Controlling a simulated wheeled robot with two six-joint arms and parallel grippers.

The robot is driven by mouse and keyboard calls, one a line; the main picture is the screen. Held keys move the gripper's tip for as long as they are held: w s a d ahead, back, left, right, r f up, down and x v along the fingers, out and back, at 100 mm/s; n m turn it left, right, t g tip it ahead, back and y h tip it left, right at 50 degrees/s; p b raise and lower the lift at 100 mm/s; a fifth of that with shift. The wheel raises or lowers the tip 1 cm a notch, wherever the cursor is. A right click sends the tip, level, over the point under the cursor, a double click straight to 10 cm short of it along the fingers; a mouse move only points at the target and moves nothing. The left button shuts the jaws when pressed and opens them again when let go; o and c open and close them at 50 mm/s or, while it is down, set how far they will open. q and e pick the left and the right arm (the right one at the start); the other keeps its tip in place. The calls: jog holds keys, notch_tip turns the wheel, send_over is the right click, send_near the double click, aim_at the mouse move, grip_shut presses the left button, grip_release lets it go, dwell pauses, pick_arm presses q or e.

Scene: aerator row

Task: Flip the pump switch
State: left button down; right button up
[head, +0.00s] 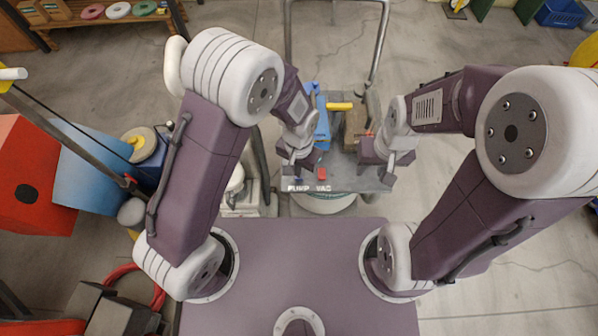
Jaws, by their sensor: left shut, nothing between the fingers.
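A grey panel (345,184) in front of me bears the white words PUMP and VAC along its near edge. A red switch (322,173) shows above the word VAC. The spot above the word PUMP is covered by my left gripper, so the pump switch and its position are hidden. My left gripper (292,168) is shut and empty, pointing down over the left part of the panel. I cannot tell whether it touches anything. My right gripper (386,176) hangs by the panel's right end, away from the red switch; its fingers are too small to read.
Behind the panel are a blue object (322,128), a yellow bar (339,106) and a brown box (355,122). A metal frame (379,45) rises behind. Blue and orange containers crowd the left. The floor at right is mostly clear.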

pick_arm(q)
jog(key=shift+f+b, duration=0.6)
jog(key=shift+f, duration=0.3)
dwell(0.8)
notch_tip(320, 180, up, 7)
jog(key=p, duration=0.6)
jog(key=shift+p, duration=0.35)
